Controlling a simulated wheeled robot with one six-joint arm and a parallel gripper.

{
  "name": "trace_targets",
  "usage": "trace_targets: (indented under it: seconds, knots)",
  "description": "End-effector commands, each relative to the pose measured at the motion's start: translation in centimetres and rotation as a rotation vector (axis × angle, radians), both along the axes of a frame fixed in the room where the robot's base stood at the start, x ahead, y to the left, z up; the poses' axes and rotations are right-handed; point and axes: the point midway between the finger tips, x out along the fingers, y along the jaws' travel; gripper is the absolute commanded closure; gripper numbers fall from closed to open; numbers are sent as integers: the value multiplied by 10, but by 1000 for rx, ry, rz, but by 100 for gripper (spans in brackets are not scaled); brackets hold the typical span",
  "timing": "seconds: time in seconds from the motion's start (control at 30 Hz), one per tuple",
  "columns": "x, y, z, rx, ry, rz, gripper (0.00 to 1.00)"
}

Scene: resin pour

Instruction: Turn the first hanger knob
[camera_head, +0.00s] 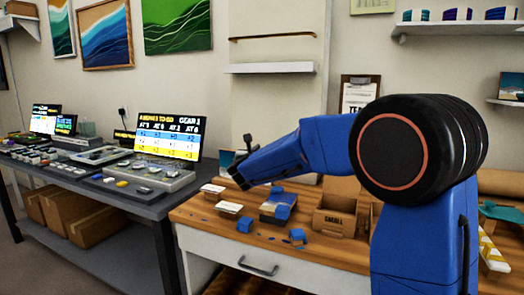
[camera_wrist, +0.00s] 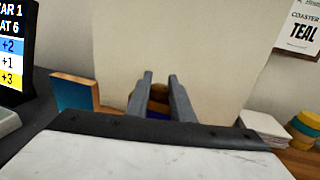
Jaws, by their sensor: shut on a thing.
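My gripper (camera_head: 247,150) is at the left end of my blue arm, raised above the left part of the wooden worktop. In the wrist view its two grey fingers (camera_wrist: 163,82) stand a narrow gap apart. A small brown and dark blue thing (camera_wrist: 158,96) shows in that gap, and my gripper is shut on it. The fingers hide most of its shape, so I cannot tell whether it is a hanger knob. A gold-brown rail (camera_head: 272,36) is on the wall, well above my gripper. No knob stands out clearly on it.
The wooden worktop (camera_head: 200,222) holds blue pieces (camera_head: 245,225), an open cardboard box (camera_head: 341,215) and pale trays (camera_head: 229,207). A screen (camera_head: 155,134) stands on the grey table at left. A white shelf (camera_head: 268,68) is below the rail. The wrist view shows a stack of white squares (camera_wrist: 264,128).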

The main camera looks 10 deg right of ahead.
Motion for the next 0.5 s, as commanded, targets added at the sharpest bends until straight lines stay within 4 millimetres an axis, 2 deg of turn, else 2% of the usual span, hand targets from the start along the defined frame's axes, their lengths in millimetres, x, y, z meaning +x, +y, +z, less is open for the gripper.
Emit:
trace_targets:
  seconds: [0.5]
  knots:
    - [2, 2, -1, 2, -2, -465, 100]
